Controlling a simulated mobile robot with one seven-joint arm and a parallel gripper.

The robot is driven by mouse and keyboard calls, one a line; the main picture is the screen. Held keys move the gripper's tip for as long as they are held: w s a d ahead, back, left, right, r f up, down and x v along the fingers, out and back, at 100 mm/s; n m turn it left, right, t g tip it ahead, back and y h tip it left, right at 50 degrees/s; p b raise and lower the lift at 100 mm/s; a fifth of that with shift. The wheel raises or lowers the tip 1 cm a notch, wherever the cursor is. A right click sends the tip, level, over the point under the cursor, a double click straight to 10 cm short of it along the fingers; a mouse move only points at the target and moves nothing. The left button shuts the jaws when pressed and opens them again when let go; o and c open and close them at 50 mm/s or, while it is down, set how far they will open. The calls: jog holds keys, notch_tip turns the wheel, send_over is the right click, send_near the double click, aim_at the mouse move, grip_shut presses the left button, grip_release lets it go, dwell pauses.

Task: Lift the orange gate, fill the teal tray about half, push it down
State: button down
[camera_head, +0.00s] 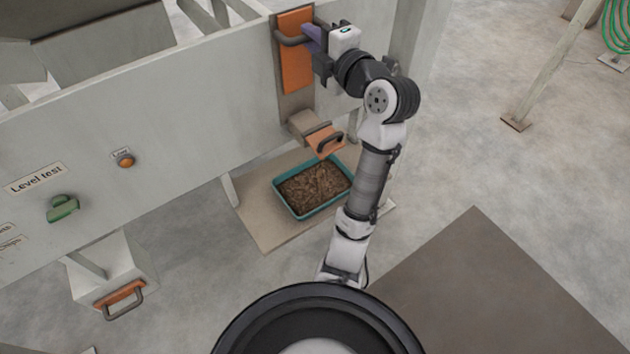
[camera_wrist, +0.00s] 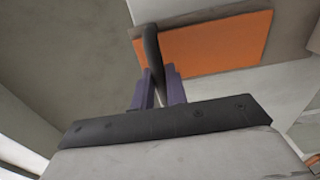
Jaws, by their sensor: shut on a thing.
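The orange gate (camera_head: 296,70) is an upright plate in a grey-brown guide on the machine's front wall; it also fills the upper part of the wrist view (camera_wrist: 205,45). My gripper (camera_head: 308,38) has its purple fingers shut on the gate's dark bar handle (camera_head: 288,40), which shows between the fingers in the wrist view (camera_wrist: 152,50). The teal tray (camera_head: 300,215) sits on a floor board below the chute. Brown pellets (camera_head: 313,187) cover its bottom and spread across it; their exact depth is hard to tell.
A chute with an orange flap and dark handle (camera_head: 325,140) juts out above the tray. A green knob (camera_head: 62,207), an orange button (camera_head: 123,158) and a "Level test" label (camera_head: 36,178) are on the wall at left. A lower-left box has an orange handled front (camera_head: 120,296).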

jog(key=shift+f, duration=0.1)
dwell(0.5)
notch_tip(320, 180, down, 5)
jog(key=b, duration=0.6)
jog(key=c, duration=1.7)
grip_release()
jog(key=shift+r+p, duration=0.3)
jog(key=shift+p, duration=0.05)
jog(key=o, duration=0.5)
jog(key=shift+c, duration=0.2)
jog(key=shift+d, duration=0.1)
jog(key=b+v, duration=0.2)
jog(key=v, duration=0.5)
